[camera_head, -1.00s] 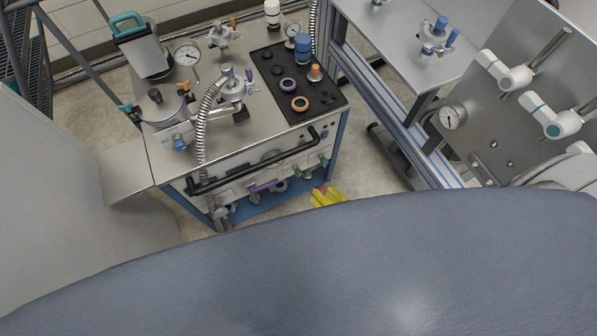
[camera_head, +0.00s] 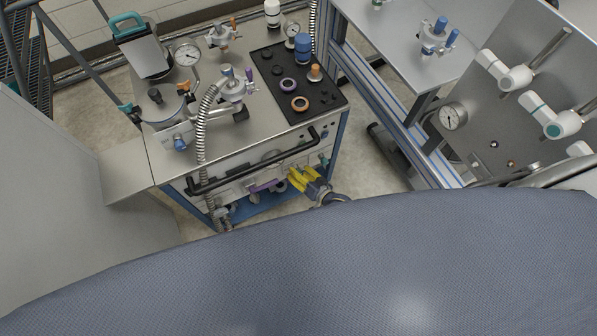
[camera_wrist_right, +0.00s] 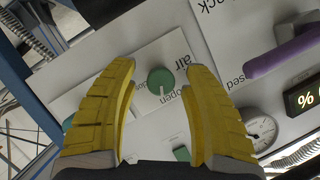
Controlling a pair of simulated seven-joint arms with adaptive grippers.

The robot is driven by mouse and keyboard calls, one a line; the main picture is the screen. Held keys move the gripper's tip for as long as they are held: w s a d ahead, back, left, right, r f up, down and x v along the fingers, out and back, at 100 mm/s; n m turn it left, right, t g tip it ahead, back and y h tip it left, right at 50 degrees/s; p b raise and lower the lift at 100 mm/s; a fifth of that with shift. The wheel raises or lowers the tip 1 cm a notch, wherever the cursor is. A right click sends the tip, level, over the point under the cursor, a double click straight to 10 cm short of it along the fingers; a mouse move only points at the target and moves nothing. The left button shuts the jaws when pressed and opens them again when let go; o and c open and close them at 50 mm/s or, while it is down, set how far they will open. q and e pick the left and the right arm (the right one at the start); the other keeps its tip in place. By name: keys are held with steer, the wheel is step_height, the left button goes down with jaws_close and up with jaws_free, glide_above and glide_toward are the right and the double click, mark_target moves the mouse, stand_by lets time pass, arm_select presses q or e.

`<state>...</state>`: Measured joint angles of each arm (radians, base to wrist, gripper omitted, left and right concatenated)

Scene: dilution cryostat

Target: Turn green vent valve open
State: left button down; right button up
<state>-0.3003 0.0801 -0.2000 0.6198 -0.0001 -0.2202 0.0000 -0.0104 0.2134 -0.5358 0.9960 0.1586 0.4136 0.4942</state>
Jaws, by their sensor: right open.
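A round green valve knob (camera_wrist_right: 161,81) with a short white mark sits on a white panel in the right wrist view. The mark points toward the lower edge of the picture. Labels beside it include "air" and "open"; the rest is partly covered. My right gripper (camera_wrist_right: 160,68) is open, with one yellow finger on each side of the knob; I cannot tell whether they touch it. In the head view my right gripper (camera_head: 302,180) is at the cart's front panel and hides part of it. My left gripper is not in view.
Other green knobs show at lower left (camera_wrist_right: 68,123) and below (camera_wrist_right: 181,153) in the wrist view. A purple handle (camera_wrist_right: 284,54), a gauge (camera_wrist_right: 262,130) and a digital display (camera_wrist_right: 304,95) are to the right. A black handrail (camera_head: 255,160) crosses the cart front above my gripper.

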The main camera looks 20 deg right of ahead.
steer(key=shift+w+a, duration=0.1)
steer(key=shift+w, duration=0.1)
jaws_close()
stand_by(0.4)
